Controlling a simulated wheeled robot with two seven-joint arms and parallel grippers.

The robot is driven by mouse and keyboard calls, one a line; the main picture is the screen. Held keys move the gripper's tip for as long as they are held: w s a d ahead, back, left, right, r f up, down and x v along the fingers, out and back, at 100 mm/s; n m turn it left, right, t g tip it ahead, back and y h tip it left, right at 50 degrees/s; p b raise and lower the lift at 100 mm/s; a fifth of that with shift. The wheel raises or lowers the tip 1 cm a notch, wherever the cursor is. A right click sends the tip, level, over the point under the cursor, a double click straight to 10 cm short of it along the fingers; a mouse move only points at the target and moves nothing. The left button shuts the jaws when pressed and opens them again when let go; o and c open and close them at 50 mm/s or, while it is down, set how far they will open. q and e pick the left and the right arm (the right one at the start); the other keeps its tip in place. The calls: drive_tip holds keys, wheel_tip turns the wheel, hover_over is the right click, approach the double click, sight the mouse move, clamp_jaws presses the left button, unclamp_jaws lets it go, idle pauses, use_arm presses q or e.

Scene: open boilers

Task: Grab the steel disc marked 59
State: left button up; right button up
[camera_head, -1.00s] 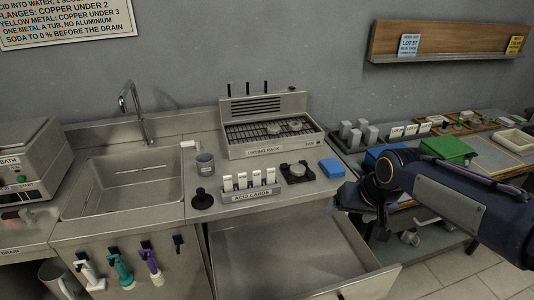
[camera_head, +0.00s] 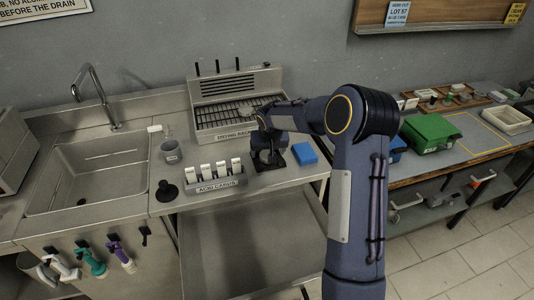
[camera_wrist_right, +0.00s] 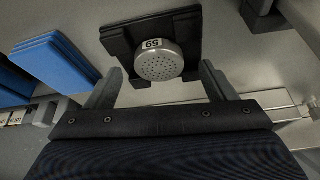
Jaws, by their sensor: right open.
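The steel disc marked 59 (camera_wrist_right: 159,64) shows in the right wrist view as a round perforated metal piece with a white number tag. It rests on a square black stand (camera_wrist_right: 185,30). My right gripper (camera_wrist_right: 161,72) is open, with one finger on each side of the disc; I see no finger touching it. In the head view my right gripper (camera_head: 268,142) is over the stand (camera_head: 273,165) on the counter, and the disc is hidden there. My left gripper is not in view.
A blue pad stack (camera_head: 304,155) lies just right of the stand.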

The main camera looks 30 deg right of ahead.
drive_tip(key=shift+x, duration=0.85)
drive_tip(key=shift+s, duration=0.1)
drive_tip(key=shift+c, duration=0.4)
drive_tip(key=c, duration=1)
drive_tip(key=shift+r, duration=0.1)
drive_tip(key=shift+c, duration=0.2)
